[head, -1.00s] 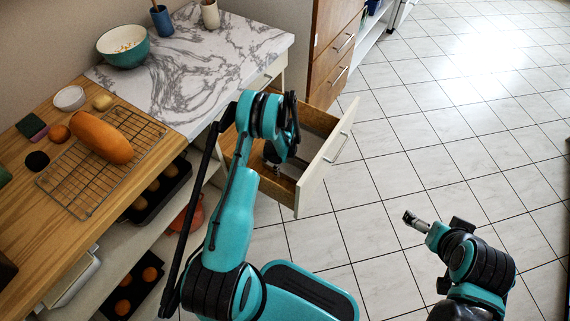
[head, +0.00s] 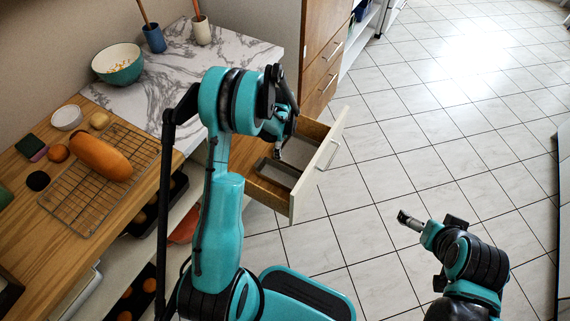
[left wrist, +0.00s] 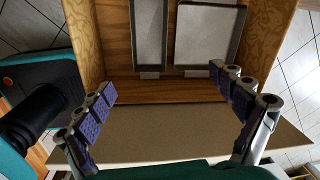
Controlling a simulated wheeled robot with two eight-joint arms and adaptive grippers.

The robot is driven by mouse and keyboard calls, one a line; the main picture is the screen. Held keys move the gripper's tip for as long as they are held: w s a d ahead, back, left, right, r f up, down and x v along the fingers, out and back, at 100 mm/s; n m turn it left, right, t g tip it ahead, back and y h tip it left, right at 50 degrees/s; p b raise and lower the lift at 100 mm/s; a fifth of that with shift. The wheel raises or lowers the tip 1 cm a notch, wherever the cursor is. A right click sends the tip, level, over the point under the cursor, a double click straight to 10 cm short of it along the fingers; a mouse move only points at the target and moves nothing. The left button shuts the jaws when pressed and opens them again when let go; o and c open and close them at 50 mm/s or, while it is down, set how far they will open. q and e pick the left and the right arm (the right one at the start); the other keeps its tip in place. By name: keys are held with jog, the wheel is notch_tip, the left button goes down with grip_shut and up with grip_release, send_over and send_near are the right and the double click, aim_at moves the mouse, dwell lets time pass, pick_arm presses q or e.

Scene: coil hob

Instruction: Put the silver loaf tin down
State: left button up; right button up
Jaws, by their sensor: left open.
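The open drawer (head: 305,190) holds two grey metal tins. A long narrow tin, which looks like the silver loaf tin (left wrist: 149,35), lies flat on the drawer's wooden floor in the left wrist view; it also shows in the head view (head: 279,174). A wider shallow tin (left wrist: 207,38) lies beside it on the right. My left gripper (left wrist: 168,108) is open and empty above the drawer, its fingers wide apart and clear of both tins. My right gripper (head: 405,217) is over the floor at the right; its jaws are too small to read.
The wooden counter (head: 60,205) at left bears a wire rack (head: 75,208) with a loaf (head: 100,157), and small items. A teal bowl (head: 118,66) stands on the marble top (head: 185,85). A tall wooden cabinet (head: 325,50) stands behind the drawer. The tiled floor (head: 420,150) at right is clear.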

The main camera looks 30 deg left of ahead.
pick_arm(q)
jog(key=s+d+r+n+t, duration=0.1)
jog(key=s+d+r+n, duration=0.25)
jog(key=r, duration=0.65)
jog(key=s+d+r+n+t, duration=0.25)
jog(key=s+r+n, duration=0.2)
jog(key=r, duration=0.45)
jog(key=s+d+r+n+t, duration=0.1)
jog(key=s+d+r+n, duration=0.1)
jog(key=s, duration=0.5)
jog(key=s+d+r+n+t, duration=0.1)
jog(key=s+d+r+n, duration=0.2)
jog(key=s+n, duration=0.3)
jog(key=shift+s+d+r+t, duration=0.15)
jog(key=shift+s+d+t, duration=0.2)
jog(key=shift+s+d, duration=0.3)
jog(key=shift+s+a, duration=0.1)
